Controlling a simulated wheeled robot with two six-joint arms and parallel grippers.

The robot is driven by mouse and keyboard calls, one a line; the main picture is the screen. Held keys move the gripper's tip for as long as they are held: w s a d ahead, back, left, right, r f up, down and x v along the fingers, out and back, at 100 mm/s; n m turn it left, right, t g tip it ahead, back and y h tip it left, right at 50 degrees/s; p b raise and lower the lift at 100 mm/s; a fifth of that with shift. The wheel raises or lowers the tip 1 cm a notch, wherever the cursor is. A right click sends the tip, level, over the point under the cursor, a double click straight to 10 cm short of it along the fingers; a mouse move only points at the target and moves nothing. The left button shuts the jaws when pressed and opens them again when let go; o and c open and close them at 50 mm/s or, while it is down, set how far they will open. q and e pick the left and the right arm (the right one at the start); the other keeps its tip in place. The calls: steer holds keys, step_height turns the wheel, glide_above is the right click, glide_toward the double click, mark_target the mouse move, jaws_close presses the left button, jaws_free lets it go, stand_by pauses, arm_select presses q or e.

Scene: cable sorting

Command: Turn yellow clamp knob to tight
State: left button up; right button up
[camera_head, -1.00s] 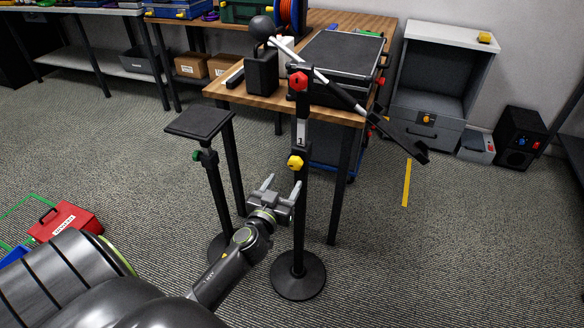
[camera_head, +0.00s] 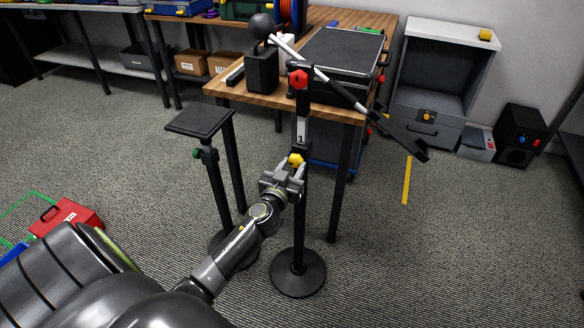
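The yellow clamp knob (camera_head: 296,160) sits on the upright black pole of a stand (camera_head: 301,220) with a round base. My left gripper (camera_head: 292,167) has its fingers up at the knob, one on each side of it as far as I can see. The fingers hide part of the knob. Whether they press on it is too small to tell. A red knob (camera_head: 299,79) sits higher on the same stand, where a slanted boom with a dark ball at one end crosses the pole. My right gripper is not in view.
A second stand with a flat black top (camera_head: 200,120) and a green knob (camera_head: 197,153) is close on the left. A wooden table (camera_head: 232,93) with a black case (camera_head: 340,55) is behind the pole. Open carpet lies to the right.

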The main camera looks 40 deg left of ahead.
arm_select(q)
steer(key=c, duration=0.4)
